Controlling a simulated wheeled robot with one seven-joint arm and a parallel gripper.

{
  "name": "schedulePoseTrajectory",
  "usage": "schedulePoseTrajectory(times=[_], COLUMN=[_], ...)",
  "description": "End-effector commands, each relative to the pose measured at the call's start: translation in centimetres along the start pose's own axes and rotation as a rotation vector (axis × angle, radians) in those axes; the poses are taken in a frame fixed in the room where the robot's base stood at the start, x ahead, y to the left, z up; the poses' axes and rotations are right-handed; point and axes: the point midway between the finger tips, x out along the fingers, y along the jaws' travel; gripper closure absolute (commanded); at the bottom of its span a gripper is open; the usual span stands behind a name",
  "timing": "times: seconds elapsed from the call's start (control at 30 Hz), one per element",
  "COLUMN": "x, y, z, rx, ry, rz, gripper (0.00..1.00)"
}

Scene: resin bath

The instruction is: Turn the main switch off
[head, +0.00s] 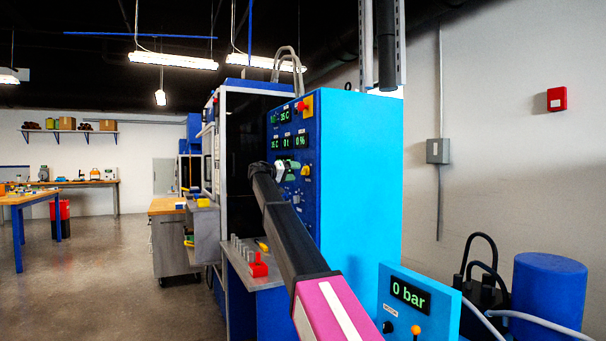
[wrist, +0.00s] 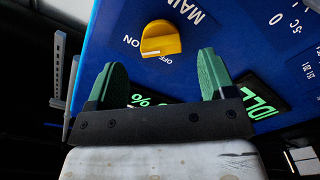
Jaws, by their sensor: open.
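The main switch is a yellow knob (wrist: 160,39) on a blue panel (wrist: 105,42), with the words MAIN, ON and OFF around it in the wrist view. A pale mark shows on its lower edge; I cannot tell for sure which word it points at. In the head view a yellow knob (head: 305,171) shows on the blue cabinet's front, just right of my gripper. My gripper (wrist: 160,66) has two green fingers spread apart with nothing between them. The knob lies just beyond the gap between the fingertips, apparently untouched. In the head view my gripper (head: 287,170) is at the panel.
Green displays (head: 290,142) and a red button (head: 301,106) are above the knob. A lit IDLE display (wrist: 262,100) lies beside the right finger. A shelf with a red object (head: 258,265) is below my arm. A panel reading 0 bar (head: 410,294) stands at right front.

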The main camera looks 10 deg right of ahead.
Motion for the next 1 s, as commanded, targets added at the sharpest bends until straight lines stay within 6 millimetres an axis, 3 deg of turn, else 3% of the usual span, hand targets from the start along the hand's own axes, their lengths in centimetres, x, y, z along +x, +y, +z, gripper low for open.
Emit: schedulePoseTrajectory(times=[0.1, 0.3, 0.73, 0.9, 1.0], x=[2.2, 4.5, 5.3, 5.3, 5.3], y=[0.0, -0.1, -0.1, -0.1, -0.1], z=[0.0, 0.0, 0.0, 0.0, 0.0], rx=[0.000, -0.001, -0.001, -0.001, -0.001], ry=[-0.002, -0.002, 0.000, -0.001, -0.001], rz=[0.000, 0.000, -0.001, -0.001, -0.001], gripper=[0.23, 0.23, 0.23, 0.73, 0.73])
